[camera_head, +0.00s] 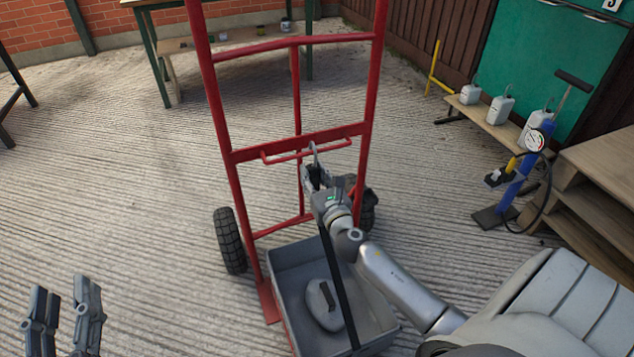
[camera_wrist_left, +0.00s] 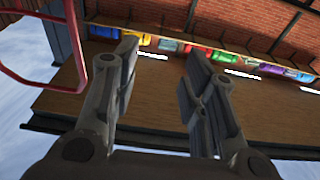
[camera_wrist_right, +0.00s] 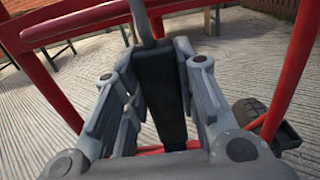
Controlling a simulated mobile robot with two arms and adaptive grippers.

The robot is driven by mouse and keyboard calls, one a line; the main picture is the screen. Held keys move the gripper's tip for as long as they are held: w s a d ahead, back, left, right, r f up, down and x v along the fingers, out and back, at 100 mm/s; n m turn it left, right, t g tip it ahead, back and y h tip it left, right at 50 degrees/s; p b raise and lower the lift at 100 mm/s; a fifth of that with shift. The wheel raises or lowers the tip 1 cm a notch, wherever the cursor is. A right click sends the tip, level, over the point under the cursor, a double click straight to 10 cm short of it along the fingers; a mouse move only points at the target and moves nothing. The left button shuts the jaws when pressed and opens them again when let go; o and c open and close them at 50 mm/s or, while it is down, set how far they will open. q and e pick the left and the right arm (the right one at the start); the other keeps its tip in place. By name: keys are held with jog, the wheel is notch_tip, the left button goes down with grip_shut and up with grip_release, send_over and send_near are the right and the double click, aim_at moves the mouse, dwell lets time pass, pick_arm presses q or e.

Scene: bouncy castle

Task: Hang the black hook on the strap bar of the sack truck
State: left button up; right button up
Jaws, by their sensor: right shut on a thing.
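The red sack truck (camera_head: 226,120) stands upright ahead of me. Its thin strap bar (camera_head: 283,157) runs just below a wider crosspiece, and also shows in the right wrist view (camera_wrist_right: 75,26). My right gripper (camera_head: 316,172) is shut on the black hook (camera_wrist_right: 160,85), whose grey metal end (camera_wrist_right: 141,20) points up. In the head view that end (camera_head: 314,151) overlaps the strap bar; I cannot tell whether it is hooked over it. A black strap (camera_head: 337,280) runs down from the gripper over the grey crate. My left gripper (camera_head: 62,318) is open and empty at lower left.
The grey crate (camera_head: 283,283) sits on the truck's foot with a pale grey object (camera_head: 321,306) inside. Wheels (camera_head: 229,240) flank the frame. A blue pump (camera_head: 522,172) and wooden steps (camera_head: 590,190) stand at right. The ground at left is clear.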

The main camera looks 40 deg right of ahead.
jog(key=shift+x, duration=0.8)
jog(key=shift+w+f, duration=0.1)
jog(key=shift+f+b, duration=0.15)
jog(key=shift+b, duration=0.2)
jog(key=shift+f+b, duration=0.3)
jog(key=shift+f, duration=0.05)
pick_arm(q)
jog(key=s+r+t+h, duration=0.1)
jog(key=s+r+t, duration=0.1)
jog(key=r+t, duration=0.1)
jog(key=s+r+t+h+b, duration=0.1)
jog(key=s+r+t, duration=0.1)
jog(key=r, duration=0.4)
jog(key=shift+s+r+t, duration=0.2)
jog(key=shift+s+t, duration=0.15)
jog(key=shift+t, duration=0.35)
pick_arm(e)
jog(key=shift+f, duration=0.55)
pick_arm(q)
jog(key=shift+d, duration=0.1)
pick_arm(e)
jog(key=o, duration=1.1)
